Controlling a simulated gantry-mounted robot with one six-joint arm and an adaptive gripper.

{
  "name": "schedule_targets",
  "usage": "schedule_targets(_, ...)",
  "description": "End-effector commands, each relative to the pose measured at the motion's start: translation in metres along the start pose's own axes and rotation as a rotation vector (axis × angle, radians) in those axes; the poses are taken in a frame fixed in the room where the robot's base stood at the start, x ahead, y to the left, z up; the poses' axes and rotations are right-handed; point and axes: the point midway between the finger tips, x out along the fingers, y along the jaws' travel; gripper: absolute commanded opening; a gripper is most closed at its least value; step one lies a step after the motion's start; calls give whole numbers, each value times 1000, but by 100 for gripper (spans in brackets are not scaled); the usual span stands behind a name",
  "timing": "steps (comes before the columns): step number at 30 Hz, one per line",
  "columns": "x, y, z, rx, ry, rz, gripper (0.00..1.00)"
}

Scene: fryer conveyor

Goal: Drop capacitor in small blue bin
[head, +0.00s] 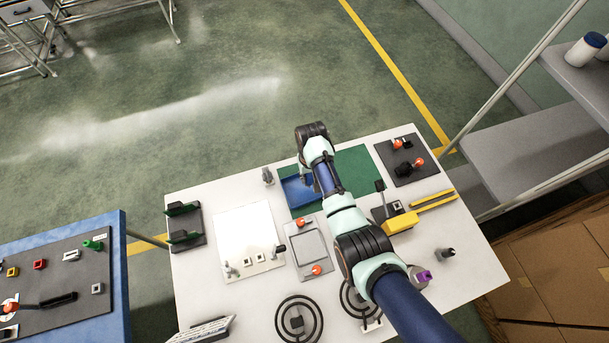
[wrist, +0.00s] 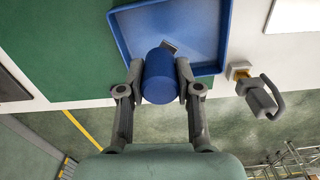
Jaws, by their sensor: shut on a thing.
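The capacitor (wrist: 172,84) is a blue cylinder with a small grey piece at its far end. In the wrist view my gripper (wrist: 160,74) is shut on it, with one finger on each side. The small blue bin (wrist: 218,22) is a shallow blue tray, and the held capacitor overlaps its near rim in this view. I cannot tell the height of the capacitor above it. In the head view the bin (head: 295,196) sits on the green mat, partly covered by my arm and gripper (head: 306,179). The capacitor is not clearly visible there.
The green mat (head: 352,168) lies at the table's far edge. A grey connector with a yellow base (wrist: 258,92) stands right of the bin in the wrist view. A white panel (head: 245,232), a dark board (head: 408,165) and yellow bars (head: 430,200) are nearby on the white table.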

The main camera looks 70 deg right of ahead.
Motion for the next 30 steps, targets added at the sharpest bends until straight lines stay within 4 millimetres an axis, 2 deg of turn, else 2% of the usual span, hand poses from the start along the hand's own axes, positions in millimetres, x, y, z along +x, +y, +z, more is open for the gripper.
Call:
schedule_targets(4,-2,0,0,0,1,0,0)
schedule_targets(5,-2,0,0,0,1,0,38)
schedule_targets(9,-2,0,0,0,0,0,62)
schedule_targets(20,-6,0,-1,0,2,0,63)
schedule_targets(23,-21,0,-1,0,4,0,63)
schedule_targets(30,-81,0,-2,0,6,0,63)
